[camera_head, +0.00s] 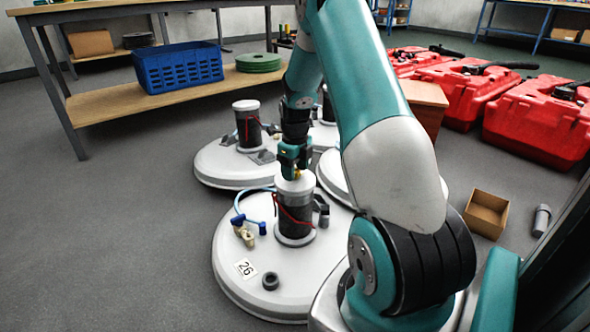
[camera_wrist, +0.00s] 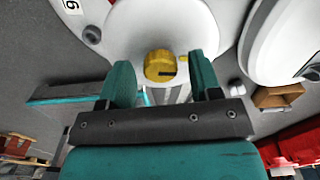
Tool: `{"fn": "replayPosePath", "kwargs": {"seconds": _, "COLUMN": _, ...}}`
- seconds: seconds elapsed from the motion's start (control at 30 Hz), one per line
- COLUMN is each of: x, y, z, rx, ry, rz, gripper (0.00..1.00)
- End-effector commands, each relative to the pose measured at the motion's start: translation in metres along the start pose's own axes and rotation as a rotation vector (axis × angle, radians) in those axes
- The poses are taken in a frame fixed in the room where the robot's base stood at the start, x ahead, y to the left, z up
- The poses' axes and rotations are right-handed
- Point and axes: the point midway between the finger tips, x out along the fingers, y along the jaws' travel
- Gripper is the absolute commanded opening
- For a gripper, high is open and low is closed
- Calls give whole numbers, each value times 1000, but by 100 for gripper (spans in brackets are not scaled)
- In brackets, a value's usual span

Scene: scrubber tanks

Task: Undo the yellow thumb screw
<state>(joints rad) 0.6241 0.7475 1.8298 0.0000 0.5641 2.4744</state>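The yellow thumb screw (camera_wrist: 158,66) is a round knob with a dark slot-like mark on it, on the white cap of the dark motor (camera_head: 295,215). That motor stands on the round white tank lid marked 26 (camera_head: 240,293). A little yellow shows in the head view just under my gripper (camera_head: 293,163), which points down over the cap. In the wrist view the two teal fingers stand on either side of the screw, with a gap on both sides. They are open and hold nothing. Whether the tips reach down beside the knob is hard to tell.
More white tank lids (camera_head: 210,170) with motors stand close behind. A blue hose (camera_head: 248,198) and brass fitting (camera_head: 246,234) lie left of the motor. A small open box (camera_head: 486,214) and red cases (camera_head: 540,118) are at the right. A bench with a blue crate (camera_head: 178,68) stands behind.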

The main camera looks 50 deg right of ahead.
Motion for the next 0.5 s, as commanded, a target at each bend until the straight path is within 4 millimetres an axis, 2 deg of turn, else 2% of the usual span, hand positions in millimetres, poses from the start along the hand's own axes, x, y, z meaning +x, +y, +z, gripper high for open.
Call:
{"fn": "replayPosePath", "kwargs": {"seconds": 0.03, "x": 0, "y": 0, "z": 0, "rx": 0, "ry": 0, "rz": 0, "gripper": 47}}
{"fn": "replayPosePath", "kwargs": {"seconds": 0.2, "x": 0, "y": 0, "z": 0, "rx": 0, "ry": 0, "rz": 0, "gripper": 9}}
{"fn": "replayPosePath", "kwargs": {"seconds": 0.5, "x": -2, "y": 1, "z": 0, "rx": -26, "ry": 1, "rz": 2, "gripper": 9}}
